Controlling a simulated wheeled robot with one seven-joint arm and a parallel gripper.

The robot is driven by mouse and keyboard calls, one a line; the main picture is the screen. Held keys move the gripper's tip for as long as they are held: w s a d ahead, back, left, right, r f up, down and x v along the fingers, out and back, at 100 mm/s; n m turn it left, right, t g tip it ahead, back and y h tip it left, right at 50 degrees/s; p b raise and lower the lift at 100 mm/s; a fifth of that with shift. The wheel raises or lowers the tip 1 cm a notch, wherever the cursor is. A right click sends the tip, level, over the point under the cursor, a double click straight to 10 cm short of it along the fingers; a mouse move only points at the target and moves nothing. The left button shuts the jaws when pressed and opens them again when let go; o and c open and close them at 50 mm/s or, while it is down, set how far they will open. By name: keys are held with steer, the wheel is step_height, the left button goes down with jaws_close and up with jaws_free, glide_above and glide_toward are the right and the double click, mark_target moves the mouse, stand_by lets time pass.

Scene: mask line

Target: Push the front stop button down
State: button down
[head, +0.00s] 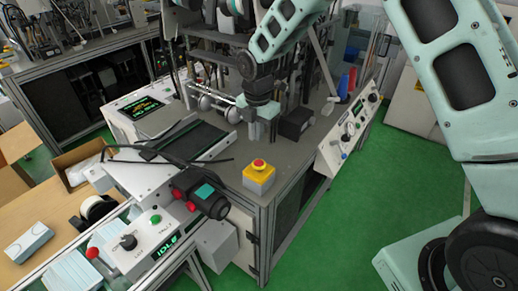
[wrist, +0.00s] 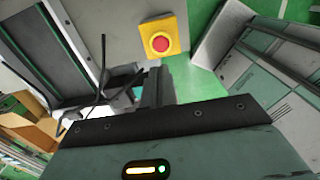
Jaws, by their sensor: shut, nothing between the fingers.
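The front stop button (head: 259,163) is a red round cap on a yellow box at the front corner of the grey machine top. In the wrist view the red button (wrist: 160,43) and its yellow box lie beyond the fingertips, with the cap fully in sight. My gripper (head: 257,136) is above the machine top, behind the yellow box in the head view and apart from it. In the wrist view my gripper (wrist: 155,75) points toward the box, its fingers shut and empty. I cannot tell its exact height above the top.
A conveyor (head: 190,140) with black cables lies left of the button. A dark red-and-black device (head: 200,195) stands in front of it. A sloped control panel (head: 350,132) is at the right. A control box with a red knob (head: 93,253) is at lower left. Green floor lies right.

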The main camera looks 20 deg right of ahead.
steer(key=shift+r+b, duration=0.4)
steer(key=shift+r, duration=1.6)
steer(key=s+a+r+m+b, duration=0.1)
steer(key=s+a+m, duration=0.15)
steer(key=s, duration=0.35)
steer(key=s+a+r+m+y+b, duration=0.1)
steer(key=s+a+m+b, duration=0.15)
steer(key=s, duration=0.35)
steer(key=s+a+r+m+b, duration=0.1)
steer(key=s+a+m, duration=0.1)
steer(key=s+m, duration=0.3)
steer(key=s+d+f+m+b, duration=0.1)
steer(key=s+m, duration=0.2)
steer(key=s, duration=0.5)
steer(key=s+d+f+m+b, duration=0.1)
steer(key=s+m, duration=0.3)
steer(key=s, duration=0.5)
steer(key=shift+d+f, duration=0.3)
steer(key=shift+d, duration=0.1)
